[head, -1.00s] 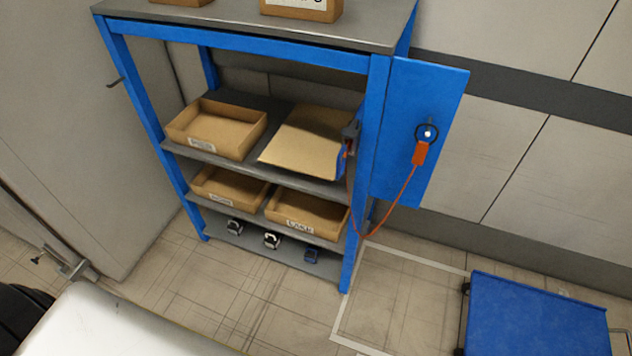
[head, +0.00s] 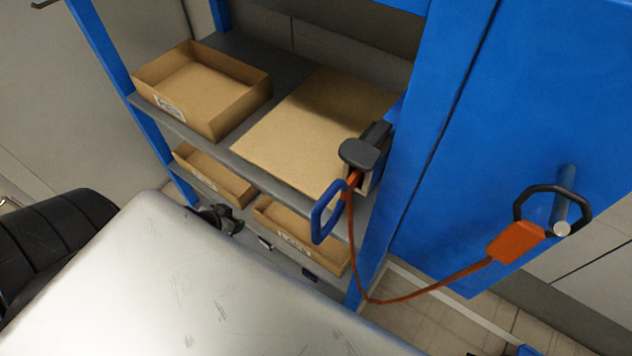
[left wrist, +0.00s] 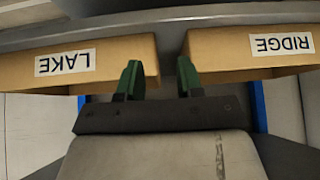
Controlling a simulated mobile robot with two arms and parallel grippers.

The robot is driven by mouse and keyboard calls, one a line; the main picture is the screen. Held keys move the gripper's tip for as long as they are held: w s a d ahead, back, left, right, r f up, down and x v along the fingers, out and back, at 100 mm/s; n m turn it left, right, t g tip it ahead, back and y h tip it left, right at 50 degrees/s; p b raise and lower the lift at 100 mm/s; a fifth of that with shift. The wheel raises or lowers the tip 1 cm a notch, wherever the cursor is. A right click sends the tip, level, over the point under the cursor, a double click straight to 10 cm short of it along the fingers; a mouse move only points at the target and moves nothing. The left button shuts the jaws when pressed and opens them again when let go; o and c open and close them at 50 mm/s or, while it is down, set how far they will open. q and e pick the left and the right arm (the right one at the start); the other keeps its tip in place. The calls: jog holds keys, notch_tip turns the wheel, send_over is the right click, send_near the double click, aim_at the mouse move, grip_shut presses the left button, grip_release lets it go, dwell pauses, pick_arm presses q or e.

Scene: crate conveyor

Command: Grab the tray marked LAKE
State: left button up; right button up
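The LAKE tray (left wrist: 100,65) is a tan tray with a white label, upside down at the left of the left wrist view. In the head view it stands on the lower shelf at right (head: 300,238). The RIDGE tray (left wrist: 245,55) is beside it, across a gap; in the head view it is the lower left tray (head: 215,175). My left gripper (left wrist: 158,78) is open and empty at the gap between the trays. One finger overlaps the LAKE tray's end in view, the other the RIDGE tray's end; contact cannot be told. My right gripper is not in view.
A tan tray (head: 205,115) and a flat tan board (head: 300,125) are on the shelf above. A dark device with a blue loop (head: 327,212) hangs at the right post. An orange cord (head: 400,298) runs from there to a blue panel (head: 480,140).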

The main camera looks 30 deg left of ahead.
aim_at(263, 196)
pick_arm(q)
jog(key=shift+t+h, duration=0.3)
jog(key=w+b, duration=0.1)
jog(key=w, duration=0.2)
jog(key=w+d+r+b, duration=0.1)
jog(key=w, duration=0.4)
jog(key=shift+w+d+r+b, duration=0.2)
jog(key=shift+w+r+b, duration=0.1)
jog(key=shift+b, duration=0.1)
jog(key=w, duration=0.2)
jog(key=shift+w+d+b, duration=0.1)
jog(key=shift+w+b, duration=0.25)
jog(key=shift+w, duration=0.05)
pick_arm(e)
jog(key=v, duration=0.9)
pick_arm(q)
jog(key=shift+w, duration=0.8)
jog(key=shift+b+x, duration=0.9)
jog(key=shift+x, duration=0.35)
jog(key=shift+b+x, duration=0.4)
jog(key=shift+x, duration=0.75)
jog(key=shift+w+d+f, duration=0.1)
jog(key=shift+w, duration=0.15)
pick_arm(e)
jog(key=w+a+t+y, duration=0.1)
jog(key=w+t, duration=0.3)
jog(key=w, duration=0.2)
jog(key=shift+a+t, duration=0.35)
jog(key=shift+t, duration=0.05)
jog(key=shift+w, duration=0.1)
